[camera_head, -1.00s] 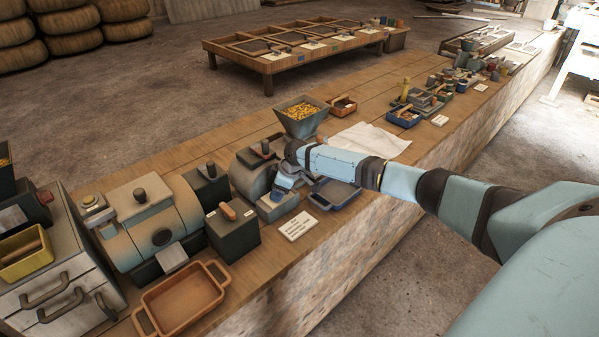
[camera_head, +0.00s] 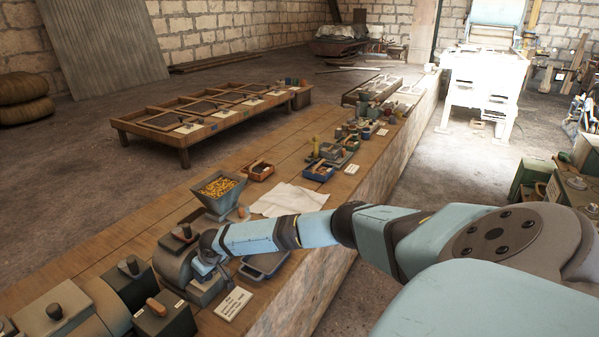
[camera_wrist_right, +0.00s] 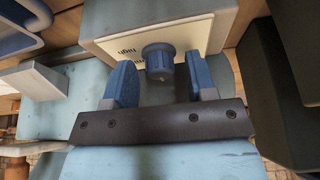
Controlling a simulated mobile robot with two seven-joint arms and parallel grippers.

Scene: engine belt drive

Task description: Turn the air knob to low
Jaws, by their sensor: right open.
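The blue air knob (camera_wrist_right: 158,60) sticks out from a white label plate (camera_wrist_right: 185,36) with the upside-down word "high"; the rest of the lettering is partly hidden. My right gripper (camera_wrist_right: 161,70) is open, with one blue finger on each side of the knob and gaps between. The knob's pointer direction is not clear. In the head view my right gripper (camera_head: 207,268) is at the front of a grey machine (camera_head: 175,262) on the bench, and the knob is too small to make out. My left gripper is not in view.
A hopper of yellow pieces (camera_head: 217,190) stands behind the machine. A blue-grey tray (camera_head: 266,266) and a label card (camera_head: 233,303) lie close to the gripper. A dark box with an orange handle (camera_head: 166,319) stands at the left. A white cloth (camera_head: 290,199) lies beyond.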

